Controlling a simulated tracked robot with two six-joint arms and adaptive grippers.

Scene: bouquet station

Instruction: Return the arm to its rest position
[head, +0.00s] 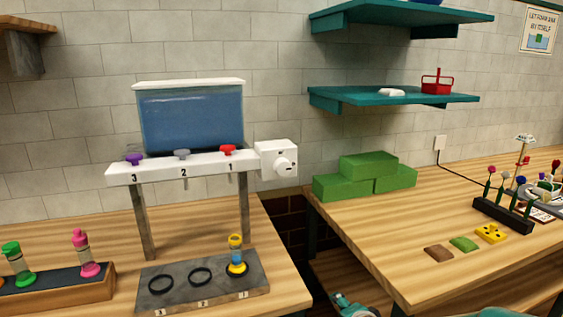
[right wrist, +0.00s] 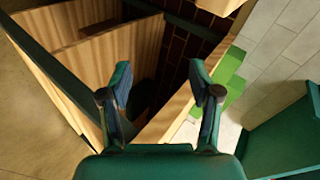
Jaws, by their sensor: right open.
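My right gripper (right wrist: 162,78) is open in the right wrist view, its two teal fingers apart with nothing between them. Beyond the fingers are wooden table panels and the dark brick gap between the tables. Teal parts of my own body show at the bottom edge of the head view, cut off by the frame. My left gripper is not in view.
A dispenser with a blue tank (head: 190,120) stands on the left table, above a grey base plate (head: 205,292) with a yellow-and-blue vial (head: 236,254). Green blocks (head: 365,178), a dark flower rack (head: 503,215) and a yellow piece (head: 491,233) are on the right table. Teal shelves (head: 400,98) overhang.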

